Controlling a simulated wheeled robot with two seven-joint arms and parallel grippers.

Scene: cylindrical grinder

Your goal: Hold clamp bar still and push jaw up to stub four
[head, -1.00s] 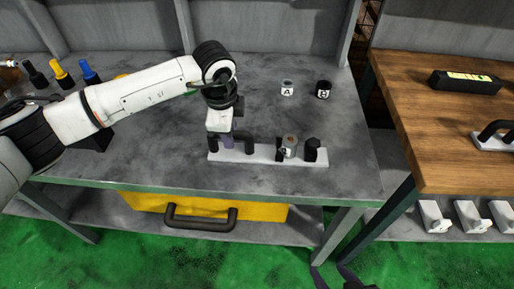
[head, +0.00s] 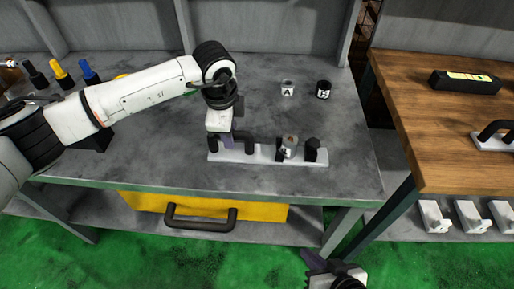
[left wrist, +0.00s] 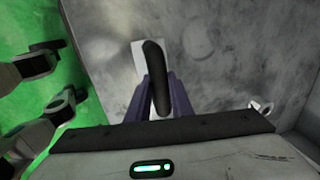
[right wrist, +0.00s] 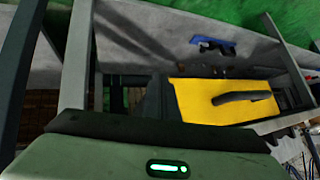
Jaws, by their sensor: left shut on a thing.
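The clamp bar (head: 265,155) is a pale flat bar lying on the grey bench, with a black arched handle (left wrist: 156,75) at its left end. My left gripper (head: 228,142) is shut on this handle; its purple fingers flank it in the left wrist view. Toward the bar's right end stand a dark jaw-like block (head: 280,150), a grey cylinder (head: 290,146) and a black knobbed block (head: 312,150). I cannot tell for certain which part is the jaw, or any numbered stubs. My right gripper (head: 318,262) is low in front of the bench, away from the bar; its opening is unclear.
Two small cups, marked A (head: 287,89) and B (head: 323,89), stand behind the bar. A yellow case (head: 265,213) sits on the shelf below the bench. A wooden table (head: 440,130) stands at the right. The bench right of the bar is clear.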

